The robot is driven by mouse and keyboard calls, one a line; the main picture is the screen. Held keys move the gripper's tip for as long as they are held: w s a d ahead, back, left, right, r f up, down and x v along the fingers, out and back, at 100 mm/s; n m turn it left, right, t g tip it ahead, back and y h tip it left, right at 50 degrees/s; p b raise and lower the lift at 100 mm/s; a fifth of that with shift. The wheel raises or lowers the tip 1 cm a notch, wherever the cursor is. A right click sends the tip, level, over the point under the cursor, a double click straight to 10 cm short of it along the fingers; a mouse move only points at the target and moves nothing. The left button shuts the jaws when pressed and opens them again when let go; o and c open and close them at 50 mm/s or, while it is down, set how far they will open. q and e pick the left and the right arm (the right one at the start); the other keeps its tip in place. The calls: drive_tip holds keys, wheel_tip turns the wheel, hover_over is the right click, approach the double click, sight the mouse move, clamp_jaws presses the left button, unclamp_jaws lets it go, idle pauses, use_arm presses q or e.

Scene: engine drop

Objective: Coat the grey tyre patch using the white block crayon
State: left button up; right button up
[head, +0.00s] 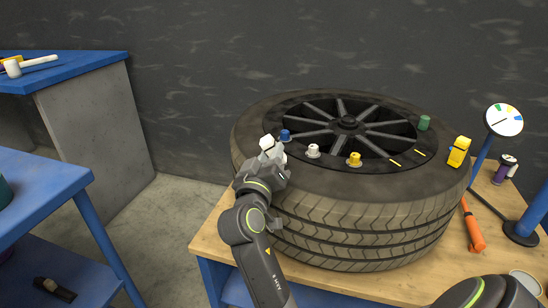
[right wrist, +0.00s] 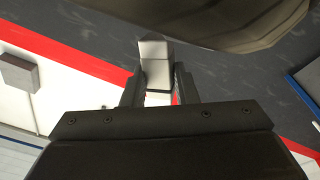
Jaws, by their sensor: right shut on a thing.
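The white block crayon (head: 268,143) is at the near left edge of the tyre (head: 350,190), which lies flat on a wooden bench. My right gripper (head: 271,157) is shut on the block. The block also shows between the two fingers in the right wrist view (right wrist: 155,62), with the dark tyre (right wrist: 220,15) close beyond it. I cannot tell whether the block touches the tyre. I cannot make out a separate grey patch on the tyre; the gripper and arm cover part of its near left side. My left gripper is not in view.
On the tyre stand a blue cap (head: 285,135), a white cap (head: 313,150), a yellow cap (head: 354,160), a green cylinder (head: 424,122) and a yellow block (head: 459,151). A round dial (head: 504,120) and an orange-handled tool (head: 473,228) are at right. Blue tables (head: 60,190) stand left.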

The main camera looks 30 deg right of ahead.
sight(250, 156)
drive_tip(key=shift+w+a, duration=0.15)
drive_tip(key=shift+w, duration=0.55)
drive_tip(key=shift+w+a+f+b, duration=0.15)
drive_tip(key=shift+w+b, duration=0.2)
drive_tip(key=shift+w, duration=0.4)
drive_tip(key=shift+w+a+b, duration=0.1)
drive_tip(key=shift+w+b, duration=0.2)
drive_tip(key=shift+w, duration=0.4)
drive_tip(key=shift+w+a+b, duration=0.15)
drive_tip(key=shift+w+b, duration=0.05)
drive_tip(key=shift+w, duration=0.65)
drive_tip(key=shift+w+a+b, duration=0.15)
drive_tip(key=shift+w+b, duration=0.05)
drive_tip(key=shift+w, duration=0.65)
drive_tip(key=shift+r, duration=0.25)
wheel_tip(250, 156, up, 7)
drive_tip(key=p, duration=0.6)
drive_tip(key=shift+f, duration=0.1)
